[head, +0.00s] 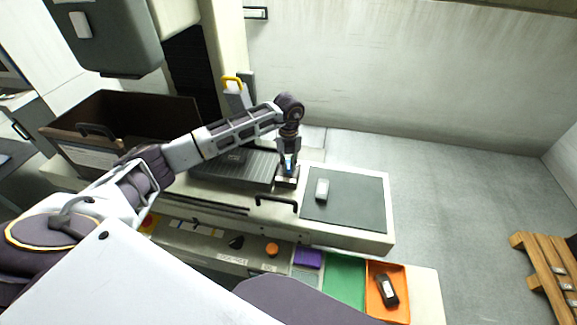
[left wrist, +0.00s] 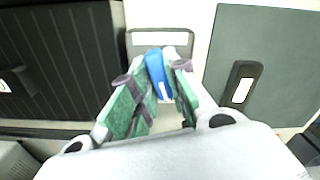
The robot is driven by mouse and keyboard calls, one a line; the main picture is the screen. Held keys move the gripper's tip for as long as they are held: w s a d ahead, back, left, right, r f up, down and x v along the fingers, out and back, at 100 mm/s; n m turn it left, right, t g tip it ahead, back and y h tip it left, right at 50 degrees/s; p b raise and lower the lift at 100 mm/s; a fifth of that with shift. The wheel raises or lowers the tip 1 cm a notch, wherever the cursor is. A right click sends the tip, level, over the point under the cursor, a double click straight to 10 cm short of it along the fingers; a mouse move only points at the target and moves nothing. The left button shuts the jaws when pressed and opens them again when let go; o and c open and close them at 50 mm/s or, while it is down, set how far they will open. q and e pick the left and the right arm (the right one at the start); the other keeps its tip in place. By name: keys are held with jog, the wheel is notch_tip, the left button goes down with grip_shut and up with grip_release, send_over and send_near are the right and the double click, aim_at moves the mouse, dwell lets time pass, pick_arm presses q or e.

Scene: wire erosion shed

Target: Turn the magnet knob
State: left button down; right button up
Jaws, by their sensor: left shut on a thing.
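The blue magnet knob (left wrist: 156,68), with a small white mark on it, sits between the green-padded fingers of my left gripper (left wrist: 158,98) in the left wrist view. The gripper is shut on it. In the head view my left gripper (head: 288,163) points down over the knob, and only a little blue shows between its fingers. Below it is a small dark block with a pale front (head: 287,181), at the right end of the ribbed dark plate (head: 235,170). The knob's lower part is hidden by the fingers. My right gripper is not in view.
A grey mat (head: 350,205) with a small pale-topped block (head: 322,189) lies right of the gripper. A black handle (head: 276,200) is in front. Purple, green and orange trays (head: 375,272) line the front edge; the orange one holds a dark device (head: 387,289).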

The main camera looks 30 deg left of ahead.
pick_arm(q)
jog(key=m+b, duration=0.2)
jog(key=m, duration=0.2)
jog(key=shift+w, duration=0.1)
jog(key=m+b, duration=0.3)
jog(key=m, duration=0.2)
jog(key=shift+m+b, duration=0.55)
jog(key=shift+m, duration=0.25)
jog(key=shift+m+b, duration=0.35)
jog(key=shift+m, duration=0.35)
jog(key=shift+r+m, duration=0.1)
jog(key=shift+m, duration=0.2)
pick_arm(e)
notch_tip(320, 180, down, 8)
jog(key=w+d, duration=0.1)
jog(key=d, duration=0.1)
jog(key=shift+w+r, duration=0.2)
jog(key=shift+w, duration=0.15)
